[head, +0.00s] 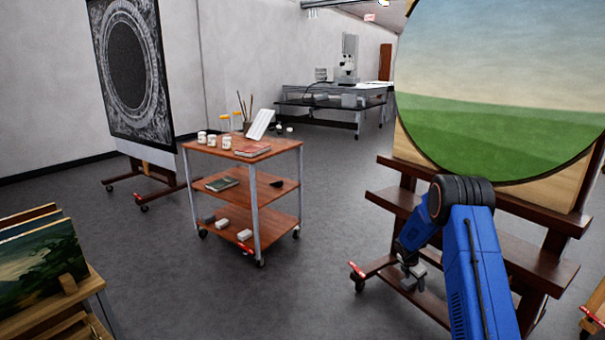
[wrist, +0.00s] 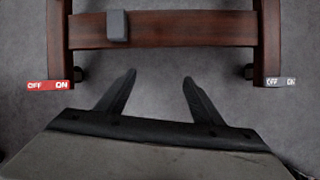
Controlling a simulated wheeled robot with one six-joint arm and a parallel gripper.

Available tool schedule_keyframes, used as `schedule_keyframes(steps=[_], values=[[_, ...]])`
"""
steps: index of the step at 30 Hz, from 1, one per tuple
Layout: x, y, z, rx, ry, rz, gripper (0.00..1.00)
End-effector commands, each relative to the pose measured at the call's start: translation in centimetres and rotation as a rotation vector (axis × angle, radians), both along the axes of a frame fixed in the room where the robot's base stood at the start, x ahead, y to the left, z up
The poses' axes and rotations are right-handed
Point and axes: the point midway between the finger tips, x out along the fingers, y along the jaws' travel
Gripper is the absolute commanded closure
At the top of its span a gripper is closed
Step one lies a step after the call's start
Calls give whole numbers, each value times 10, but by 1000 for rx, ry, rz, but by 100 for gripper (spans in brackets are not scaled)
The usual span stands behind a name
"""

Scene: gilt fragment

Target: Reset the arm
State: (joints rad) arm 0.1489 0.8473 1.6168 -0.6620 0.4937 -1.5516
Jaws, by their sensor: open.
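My gripper (wrist: 150,95) is open and empty in the wrist view, its two dark fingers spread above the grey floor. It points down near the wooden base of an easel (wrist: 190,28). In the head view my blue arm (head: 470,260) is bent at the right, and my gripper (head: 411,278) hangs low in front of the easel's base. The fingertips are too small to make out clearly there.
The easel (head: 540,262) holds a round landscape painting (head: 500,95) close to my arm. A wheeled wooden cart (head: 245,200) with jars and books stands at centre left. Framed paintings (head: 40,262) stand at lower left. The floor (head: 310,290) between the cart and easel is clear.

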Motion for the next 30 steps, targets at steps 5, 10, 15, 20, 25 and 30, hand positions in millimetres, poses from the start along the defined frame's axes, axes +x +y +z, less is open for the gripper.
schedule_keyframes(steps=[5, 10, 15, 20, 25, 30], values=[[-14, 9, 49, 22, -42, -91, 39], [-38, 21, 111, 58, -99, -219, 39], [-68, 35, 168, 101, -153, -349, 39], [-100, 48, 217, 143, -204, -468, 39], [-139, 62, 264, 192, -254, -594, 39], [-182, 77, 305, 243, -300, -719, 39]])
